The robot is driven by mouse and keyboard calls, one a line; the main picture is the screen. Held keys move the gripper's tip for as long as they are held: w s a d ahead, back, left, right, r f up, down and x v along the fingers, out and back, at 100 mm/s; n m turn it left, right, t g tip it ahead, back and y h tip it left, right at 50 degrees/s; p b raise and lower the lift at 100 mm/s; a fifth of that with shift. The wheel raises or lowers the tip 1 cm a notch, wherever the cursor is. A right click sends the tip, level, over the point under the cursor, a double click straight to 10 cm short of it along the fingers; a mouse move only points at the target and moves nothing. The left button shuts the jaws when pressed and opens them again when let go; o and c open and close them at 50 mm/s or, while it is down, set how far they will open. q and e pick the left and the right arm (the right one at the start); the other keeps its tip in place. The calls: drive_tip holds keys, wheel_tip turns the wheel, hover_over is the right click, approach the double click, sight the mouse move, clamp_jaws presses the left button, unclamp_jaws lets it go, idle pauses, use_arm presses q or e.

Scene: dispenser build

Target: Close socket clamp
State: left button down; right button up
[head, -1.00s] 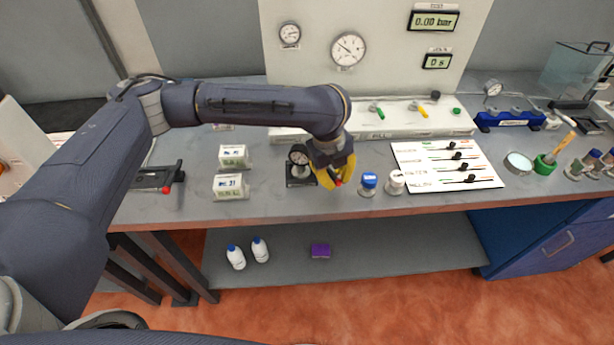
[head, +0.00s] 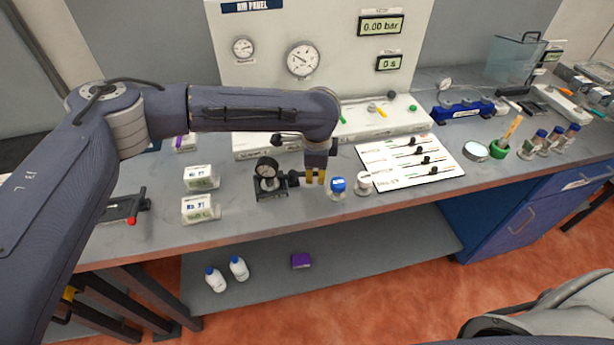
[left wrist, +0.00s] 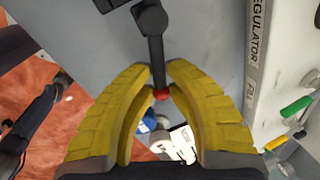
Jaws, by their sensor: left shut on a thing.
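The socket clamp (head: 268,187) is a black fixture on the bench, with a round black gauge (head: 267,167) standing at it. Its dark lever (left wrist: 154,40) ends in a red tip (left wrist: 161,94) in the left wrist view. My left gripper (head: 315,178) is just right of the clamp, yellow fingers pointing down. In the left wrist view the fingertips (left wrist: 158,76) close on the lever near its red end. The lever's red tip is hidden in the head view. I do not see my right gripper.
A blue-capped bottle (head: 337,187) and a white-capped one (head: 364,183) stand close right of my left gripper. A white valve board (head: 400,172) lies beyond them. Two labelled boxes (head: 200,209) stand left of the clamp. Another red-tipped lever fixture (head: 122,209) sits farther left.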

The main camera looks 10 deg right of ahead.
use_arm(q)
drive_tip(key=shift+w+d+n+y, duration=0.15)
drive_tip(key=shift+w+n, duration=0.35)
drive_tip(key=shift+n, duration=0.4)
drive_tip(key=shift+w+n+y, duration=0.15)
drive_tip(key=shift+w+n, duration=0.3)
drive_tip(key=shift+n, duration=0.45)
drive_tip(key=c, duration=1.4)
unclamp_jaws()
drive_tip(key=shift+c, duration=0.2)
wheel_tip(320, 180, up, 12)
drive_tip(key=s, duration=0.2)
drive_tip(key=shift+s+f, duration=0.15)
drive_tip(key=shift+d, duration=0.1)
